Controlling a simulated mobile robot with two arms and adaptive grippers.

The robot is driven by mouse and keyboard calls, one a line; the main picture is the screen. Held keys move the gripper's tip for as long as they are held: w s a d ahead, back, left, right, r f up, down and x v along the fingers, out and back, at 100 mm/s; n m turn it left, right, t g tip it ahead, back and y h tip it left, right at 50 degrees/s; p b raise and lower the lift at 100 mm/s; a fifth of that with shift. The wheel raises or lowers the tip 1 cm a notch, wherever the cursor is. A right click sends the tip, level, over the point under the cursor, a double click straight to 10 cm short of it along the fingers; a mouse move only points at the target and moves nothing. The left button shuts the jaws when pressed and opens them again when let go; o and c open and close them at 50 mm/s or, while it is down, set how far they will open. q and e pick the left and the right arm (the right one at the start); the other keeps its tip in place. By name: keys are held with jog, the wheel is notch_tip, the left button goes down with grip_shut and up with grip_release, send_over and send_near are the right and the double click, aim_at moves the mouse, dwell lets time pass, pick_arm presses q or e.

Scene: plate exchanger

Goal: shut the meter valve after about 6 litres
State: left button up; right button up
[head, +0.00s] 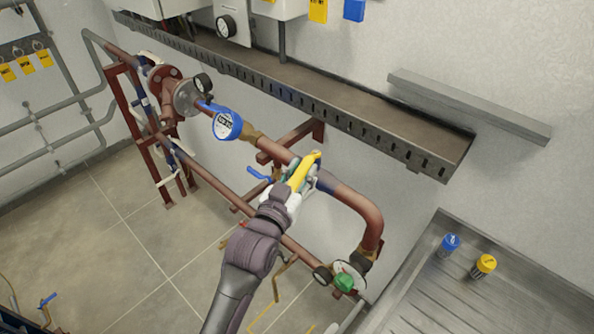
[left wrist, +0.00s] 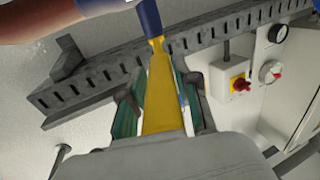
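The yellow valve lever (head: 308,168) sits on the red pipe, right of the blue-ringed meter (head: 227,124). The meter's dial faces me, but its digits are too small to read. My left gripper (head: 297,183) is at the lever. In the left wrist view the yellow lever (left wrist: 160,95) runs lengthwise between the green-padded fingers, which lie close along both its sides and seem closed on it. The lever lies roughly along the arm, tilted across the pipe in the head view. The valve body is partly hidden by the gripper. My right gripper is not in view.
A blue lever (head: 259,174) is just left of my gripper. A slotted grey cable tray (head: 300,98) runs along the wall above the pipe. A steel bench (head: 440,290) at lower right carries a blue-capped (head: 449,244) and a yellow-capped item (head: 484,265). A green-handled valve (head: 344,282) is at the pipe's lower end.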

pick_arm(q)
jog(key=shift+o, duration=1.2)
jog(key=shift+d, duration=0.1)
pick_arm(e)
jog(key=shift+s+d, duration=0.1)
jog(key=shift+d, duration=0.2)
pick_arm(q)
jog(key=v, duration=1.2)
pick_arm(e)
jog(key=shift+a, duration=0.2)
